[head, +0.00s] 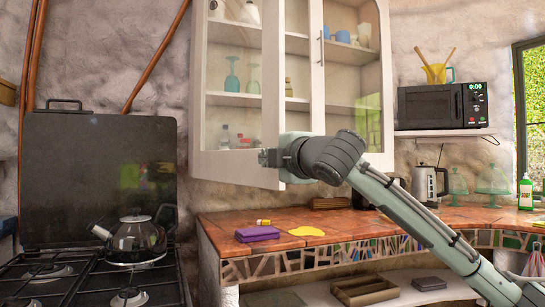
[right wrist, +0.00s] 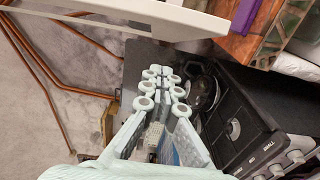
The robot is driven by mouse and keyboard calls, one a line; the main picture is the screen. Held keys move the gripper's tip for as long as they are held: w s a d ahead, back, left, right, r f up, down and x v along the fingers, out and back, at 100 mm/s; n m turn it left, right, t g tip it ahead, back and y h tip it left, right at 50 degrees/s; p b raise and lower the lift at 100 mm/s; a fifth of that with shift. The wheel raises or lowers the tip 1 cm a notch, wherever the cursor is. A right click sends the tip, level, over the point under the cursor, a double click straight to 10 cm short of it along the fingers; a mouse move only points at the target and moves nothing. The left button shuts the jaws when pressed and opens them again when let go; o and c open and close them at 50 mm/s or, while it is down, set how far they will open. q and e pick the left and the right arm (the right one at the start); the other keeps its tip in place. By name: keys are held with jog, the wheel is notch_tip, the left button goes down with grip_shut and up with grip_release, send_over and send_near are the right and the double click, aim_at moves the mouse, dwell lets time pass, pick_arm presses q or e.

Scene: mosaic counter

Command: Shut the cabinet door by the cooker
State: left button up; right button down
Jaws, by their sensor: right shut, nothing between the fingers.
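The white cabinet has a glass-paned left door (head: 240,168), on the cooker's side, which stands partly open with its free right edge swung out towards me. Its white edge also crosses the top of the right wrist view (right wrist: 150,14). My right gripper (head: 266,157) is shut and empty, pointing left at the door's lower right corner in the head view. In the right wrist view its fingers (right wrist: 165,84) are together, below the white edge and apart from it. Whether another part of the hand touches the door, I cannot tell. My left gripper is not in view.
The black cooker (head: 90,280) with a kettle (head: 136,238) stands at left. Below the cabinet, the tiled counter (head: 290,236) holds a purple cloth (head: 257,233) and a steel kettle (head: 428,185). A microwave (head: 442,105) is on a shelf at right.

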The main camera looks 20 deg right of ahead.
pick_arm(q)
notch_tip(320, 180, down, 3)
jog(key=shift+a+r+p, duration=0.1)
jog(key=shift+p, duration=0.35)
pick_arm(e)
jog(key=w+d, duration=0.3)
jog(key=w, duration=0.2)
jog(key=shift+w+d, duration=0.2)
jog(key=shift+w, duration=0.05)
jog(key=shift+d, duration=0.2)
